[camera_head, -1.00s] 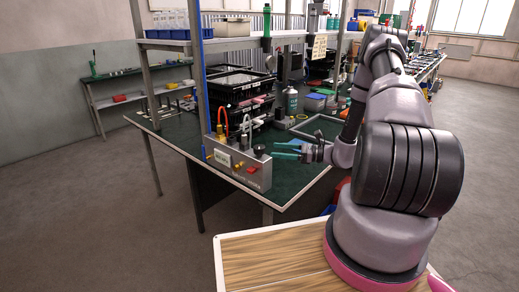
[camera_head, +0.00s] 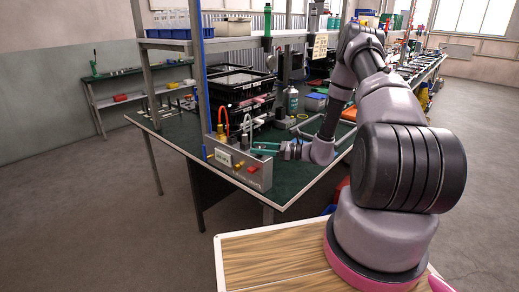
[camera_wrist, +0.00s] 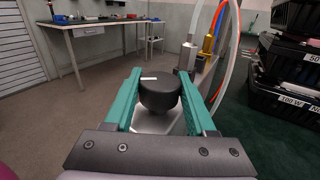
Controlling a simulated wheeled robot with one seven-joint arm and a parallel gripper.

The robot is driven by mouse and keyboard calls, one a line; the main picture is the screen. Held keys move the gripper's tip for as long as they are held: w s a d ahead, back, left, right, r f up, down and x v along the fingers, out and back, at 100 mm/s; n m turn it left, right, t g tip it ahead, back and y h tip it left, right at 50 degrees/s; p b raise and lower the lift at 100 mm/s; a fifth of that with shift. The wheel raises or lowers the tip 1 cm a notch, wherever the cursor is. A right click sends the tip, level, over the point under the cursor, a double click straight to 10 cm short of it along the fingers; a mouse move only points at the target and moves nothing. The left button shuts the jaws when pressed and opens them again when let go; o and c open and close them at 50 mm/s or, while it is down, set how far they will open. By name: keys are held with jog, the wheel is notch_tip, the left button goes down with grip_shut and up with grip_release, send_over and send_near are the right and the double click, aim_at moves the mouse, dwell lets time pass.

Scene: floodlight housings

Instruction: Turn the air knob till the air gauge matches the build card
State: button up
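The air knob (camera_wrist: 160,95) is a black round cap with a white mark on top, seen in the wrist view above a grey plate. My gripper (camera_wrist: 160,76) has its two teal fingers on either side of the knob, with the knob between them. The fingers look open, with at most a narrow gap at each side; contact is unclear. In the head view my gripper (camera_head: 254,148) is at the right end of the grey control box (camera_head: 238,171). A pale display (camera_head: 223,157) on the box front may be the air gauge; its reading is illegible. I cannot identify the build card with certainty.
Hose fittings, orange (camera_head: 222,119) and metal, rise from the box. Black crates (camera_head: 238,84) stand behind it on the green bench (camera_head: 172,128). A blue post (camera_head: 201,75) rises at the left. A cream card (camera_head: 320,47) hangs at the shelf edge.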

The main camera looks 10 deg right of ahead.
grip_shut()
jog(key=shift+c, duration=1.3)
grip_release()
jog(key=shift+m+t, duration=0.4)
jog(key=m+t+h, duration=0.2)
jog(key=t+h, duration=0.1)
jog(key=t, duration=0.1)
jog(key=shift+s+m, duration=0.1)
jog(key=shift+m, duration=0.3)
jog(key=m+t+h, duration=0.3)
jog(key=h, duration=0.1)
jog(key=shift+f+m+t, duration=0.1)
jog(key=shift+m+t, duration=0.2)
jog(key=m+t+h, duration=0.1)
jog(key=m+h, duration=0.1)
jog(key=h, duration=0.1)
jog(key=m+t+h, duration=0.1)
jog(key=m+h, duration=0.1)
jog(key=h, duration=0.1)
jog(key=shift+h, duration=0.4)
jog(key=shift+d+m+t+h, duration=0.1)
jog(key=shift+m+t+h, duration=0.2)
jog(key=shift+m+h, duration=1.75)
jog(key=shift+h, duration=0.65)
